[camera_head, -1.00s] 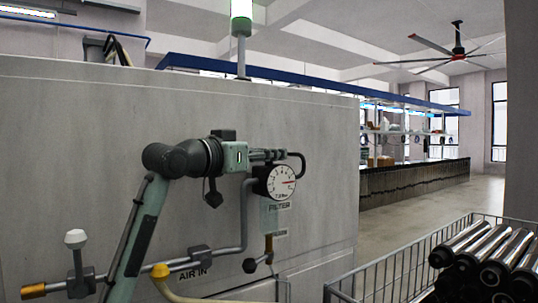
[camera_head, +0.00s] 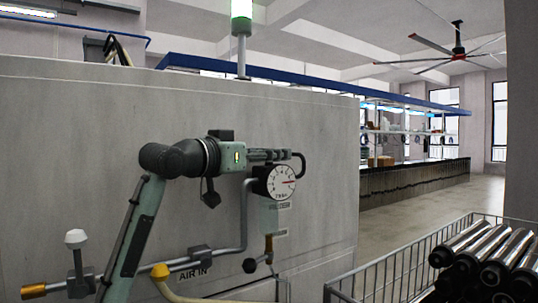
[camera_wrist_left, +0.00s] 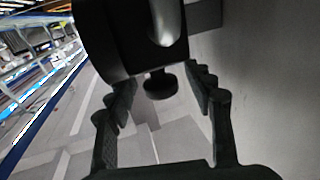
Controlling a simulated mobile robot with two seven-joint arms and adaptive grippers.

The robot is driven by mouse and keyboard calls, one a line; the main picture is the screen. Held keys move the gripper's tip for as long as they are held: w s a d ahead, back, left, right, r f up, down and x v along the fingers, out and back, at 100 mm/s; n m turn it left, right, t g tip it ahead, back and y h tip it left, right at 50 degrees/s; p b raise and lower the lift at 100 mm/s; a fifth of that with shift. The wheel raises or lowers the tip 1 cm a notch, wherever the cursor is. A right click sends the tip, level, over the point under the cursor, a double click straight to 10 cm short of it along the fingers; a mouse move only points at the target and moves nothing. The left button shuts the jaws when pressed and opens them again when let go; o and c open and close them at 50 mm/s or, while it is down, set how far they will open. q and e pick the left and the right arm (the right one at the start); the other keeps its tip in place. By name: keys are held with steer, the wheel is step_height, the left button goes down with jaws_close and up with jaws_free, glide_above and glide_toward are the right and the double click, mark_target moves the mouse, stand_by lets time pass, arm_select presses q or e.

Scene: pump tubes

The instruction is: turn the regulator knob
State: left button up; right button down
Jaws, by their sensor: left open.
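My left gripper (camera_head: 270,155) is at the upper edge of the round white pressure gauge (camera_head: 281,182) on the grey cabinet wall. The gauge's red needle points right. In the left wrist view, the fingers (camera_wrist_left: 160,90) are open and spread. A small dark knob (camera_wrist_left: 159,84) shows between the fingertips, with a gap on both sides and no visible contact. I cannot tell for sure that this knob is the regulator knob. My right gripper is not in view.
A filter body (camera_head: 275,217) and grey pipe (camera_head: 243,215) run below the gauge. A wire basket (camera_head: 400,268) with metal tubes (camera_head: 490,258) stands at lower right.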

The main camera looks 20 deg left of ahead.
arm_select(q)
steer(key=v, duration=1.1)
steer(key=shift+s, duration=0.3)
steer(key=shift+a, duration=0.1)
steer(key=shift+f, duration=0.1)
